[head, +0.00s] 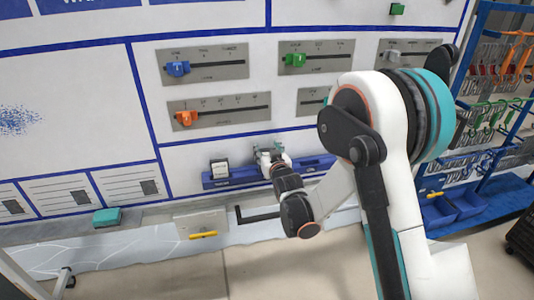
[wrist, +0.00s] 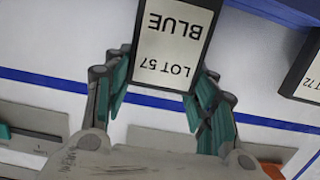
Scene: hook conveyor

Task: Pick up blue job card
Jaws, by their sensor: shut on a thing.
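The blue job card (wrist: 172,42) is a white label in a dark frame, reading "BLUE" and "LOT 57", upside down at the top of the wrist view. My gripper (wrist: 163,72) has its teal-padded fingers on either side of the card's end and is shut on it. In the head view my gripper (head: 270,157) is at the right part of a blue rack (head: 240,175) on the wall board. The card is mostly hidden there. I cannot tell whether its base still sits in the rack.
A second card (wrist: 308,75), partly reading "72", is close beside at the wrist view's right edge; it also stands in the rack in the head view (head: 219,169). Slider panels (head: 219,108) are above. A teal block (head: 107,217) lies on the ledge to the left.

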